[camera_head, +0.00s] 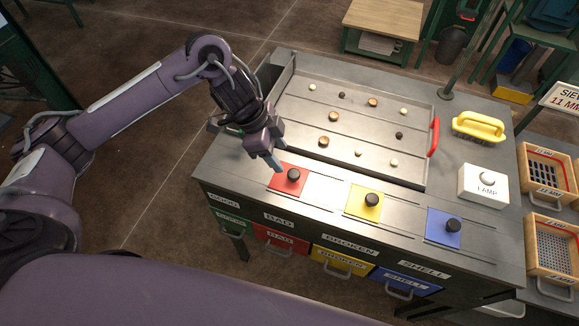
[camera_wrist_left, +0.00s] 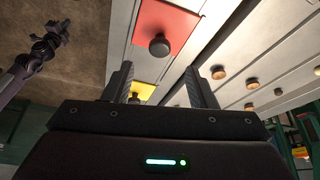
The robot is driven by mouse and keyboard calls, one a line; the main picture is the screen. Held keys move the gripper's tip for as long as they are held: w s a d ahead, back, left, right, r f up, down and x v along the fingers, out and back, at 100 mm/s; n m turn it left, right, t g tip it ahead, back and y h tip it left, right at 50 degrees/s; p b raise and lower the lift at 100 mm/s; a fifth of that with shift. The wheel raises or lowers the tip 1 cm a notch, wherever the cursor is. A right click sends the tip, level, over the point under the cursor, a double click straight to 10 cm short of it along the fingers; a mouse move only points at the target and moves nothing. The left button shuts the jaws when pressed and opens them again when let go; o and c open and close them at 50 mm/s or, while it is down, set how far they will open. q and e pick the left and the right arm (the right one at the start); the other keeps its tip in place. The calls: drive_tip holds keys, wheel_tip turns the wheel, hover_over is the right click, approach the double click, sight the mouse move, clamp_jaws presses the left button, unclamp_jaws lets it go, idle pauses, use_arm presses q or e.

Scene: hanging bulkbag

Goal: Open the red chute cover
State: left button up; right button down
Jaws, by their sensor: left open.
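The red chute cover (camera_head: 288,177) is a flat square with a black knob (camera_head: 293,174), lying in the front strip of the sorting table. My left gripper (camera_head: 275,160) is open and empty, fingers pointing down just behind and left of the knob. In the left wrist view, the red cover (camera_wrist_left: 178,22) and its knob (camera_wrist_left: 158,46) show beyond the open fingers (camera_wrist_left: 162,85), at the top. No contact shows. The cover lies flat over its chute. An arm end, seemingly my right gripper (camera_wrist_left: 52,42), shows at the left there; its jaws are unclear.
Yellow (camera_head: 363,202) and blue (camera_head: 443,227) covers with black knobs lie to the right. Behind is a shallow tray (camera_head: 437,104) with scattered nuts and a red handle (camera_head: 434,137). Labelled drawers (camera_head: 280,238) line the front.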

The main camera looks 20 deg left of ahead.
sight(293, 173)
use_arm(q)
drive_tip(key=x, duration=0.7)
drive_tip(key=shift+d, duration=0.2)
clamp_jaws()
